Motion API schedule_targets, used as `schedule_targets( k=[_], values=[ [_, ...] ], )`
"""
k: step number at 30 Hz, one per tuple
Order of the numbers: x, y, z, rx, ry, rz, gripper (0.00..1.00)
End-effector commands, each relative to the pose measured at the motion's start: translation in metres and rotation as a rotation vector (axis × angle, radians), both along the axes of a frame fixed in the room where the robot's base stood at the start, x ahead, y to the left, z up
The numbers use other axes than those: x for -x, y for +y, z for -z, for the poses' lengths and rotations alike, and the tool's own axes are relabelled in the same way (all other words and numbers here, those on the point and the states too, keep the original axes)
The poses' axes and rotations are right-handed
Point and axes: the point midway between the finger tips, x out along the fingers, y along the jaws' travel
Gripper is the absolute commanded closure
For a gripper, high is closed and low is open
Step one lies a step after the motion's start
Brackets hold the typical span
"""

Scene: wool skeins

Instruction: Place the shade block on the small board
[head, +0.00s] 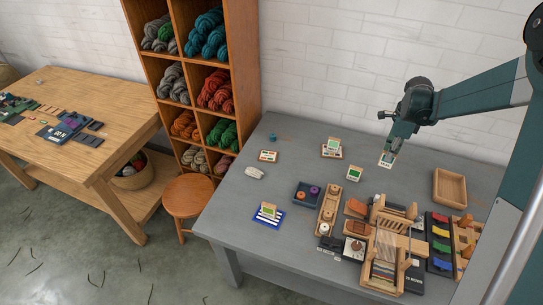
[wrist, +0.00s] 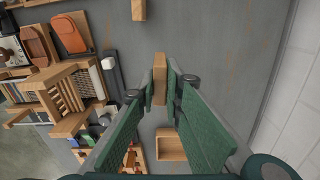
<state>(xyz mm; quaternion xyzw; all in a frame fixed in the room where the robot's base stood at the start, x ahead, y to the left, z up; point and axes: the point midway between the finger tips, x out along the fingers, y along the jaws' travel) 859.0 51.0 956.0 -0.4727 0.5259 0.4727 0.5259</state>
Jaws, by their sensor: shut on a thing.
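My gripper (head: 391,151) is above the grey table near its back, shut on a small wooden block with a pale, dark-marked face (head: 386,160). In the wrist view the fingers (wrist: 160,82) pinch this block (wrist: 159,92) by its sides, and its back is plain wood. I take it as the shade block; its face is too small to read. A small board (head: 268,156) with a pale, marked top lies at the table's back left, with nothing standing on it. A second small board (head: 325,154) carries a green-and-white block (head: 334,145).
Another green-faced block (head: 355,174) stands left of my gripper. A blue striped mat (head: 262,221) with a block on it lies at front left. An empty wooden tray (head: 437,186) is at right. A wooden loom (head: 405,242) and tools crowd the front right.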

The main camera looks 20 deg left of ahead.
Motion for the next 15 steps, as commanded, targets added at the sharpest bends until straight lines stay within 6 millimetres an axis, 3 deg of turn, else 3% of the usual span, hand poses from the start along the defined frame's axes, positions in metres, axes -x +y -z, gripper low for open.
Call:
schedule_targets(
  k=[15],
  values=[
    [-0.026, 0.151, -0.004, 0.000, 0.000, -0.038, 1.00]
  ],
)
